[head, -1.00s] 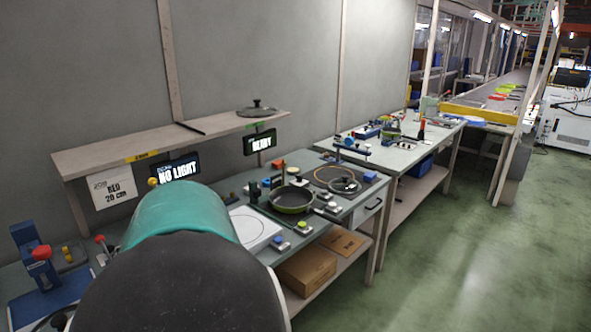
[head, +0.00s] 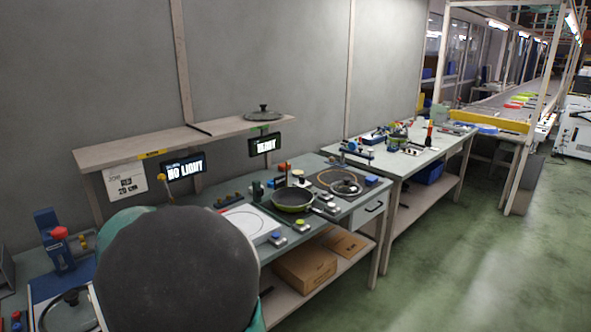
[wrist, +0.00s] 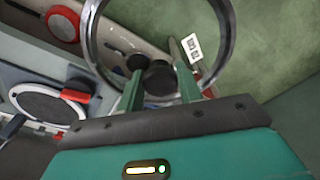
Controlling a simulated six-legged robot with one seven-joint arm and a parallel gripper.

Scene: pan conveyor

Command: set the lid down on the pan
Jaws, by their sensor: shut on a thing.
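My gripper (wrist: 160,82) is shut on the black knob of a glass lid (wrist: 91,42) with a metal rim. The lid's lower part is hidden behind the gripper, and no pan shows clearly under it. In the head view my arm hides the gripper and the held lid. A dark pan (head: 293,200) with a yellow-green rim stands open on the bench, right of a white plate (head: 247,222) with a circle on it.
Other lids lie on the shelf (head: 262,114), on the bench's right part (head: 345,186) and at lower left (head: 68,312). A cardboard box (head: 305,266) is under the bench. The green floor at right is clear.

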